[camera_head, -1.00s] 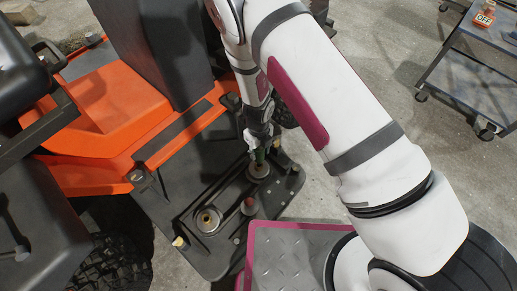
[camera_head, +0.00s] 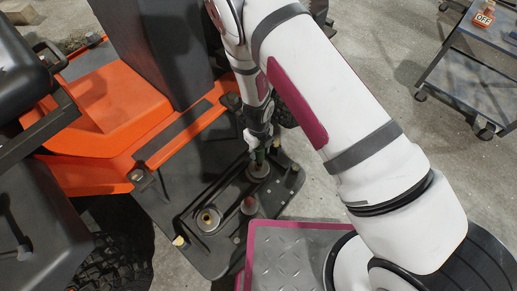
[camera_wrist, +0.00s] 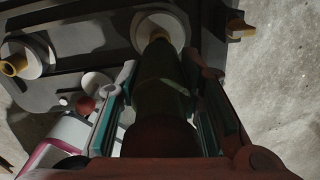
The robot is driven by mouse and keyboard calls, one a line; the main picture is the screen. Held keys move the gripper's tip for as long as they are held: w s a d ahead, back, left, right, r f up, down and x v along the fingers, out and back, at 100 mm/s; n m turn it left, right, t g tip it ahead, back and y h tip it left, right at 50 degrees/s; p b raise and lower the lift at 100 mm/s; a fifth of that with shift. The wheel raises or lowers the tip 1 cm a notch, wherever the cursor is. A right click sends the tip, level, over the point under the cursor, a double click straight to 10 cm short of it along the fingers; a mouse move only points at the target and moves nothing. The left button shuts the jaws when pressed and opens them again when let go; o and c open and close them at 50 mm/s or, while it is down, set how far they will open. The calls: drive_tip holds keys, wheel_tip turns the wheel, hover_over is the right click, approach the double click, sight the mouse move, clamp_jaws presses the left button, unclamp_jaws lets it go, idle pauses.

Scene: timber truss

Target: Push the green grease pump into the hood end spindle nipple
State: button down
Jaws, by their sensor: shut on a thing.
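My gripper (camera_head: 260,146) points down over the dark mower deck (camera_head: 192,228). It is shut on the green grease pump (camera_wrist: 162,85), whose body lies between the two fingers in the wrist view. The pump's far end meets the middle of a pale round spindle pulley (camera_wrist: 160,26) at the deck's end. In the head view the pump (camera_head: 260,156) shows as a small green piece just above that pulley (camera_head: 258,170). The nipple itself is hidden behind the pump, so I cannot tell how deep the tip sits.
Another pulley with a brass-coloured centre (camera_head: 208,220) and a smaller round idler (camera_head: 249,205) sit on the deck. The orange mower body (camera_head: 110,115) stands to the left.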

drive_tip(key=shift+f, duration=0.25)
idle(0.4)
drive_tip(key=shift+f+b, duration=0.3)
drive_tip(key=shift+f, duration=0.05)
drive_tip(key=shift+f+b, duration=0.85)
drive_tip(key=shift+f, duration=0.45)
drive_tip(key=c, duration=1)
unclamp_jaws()
drive_tip(key=shift+c, duration=0.2)
drive_tip(key=shift+r, duration=0.1)
wheel_tip(320, 180, up, 12)
drive_tip(key=shift+f, duration=0.1)
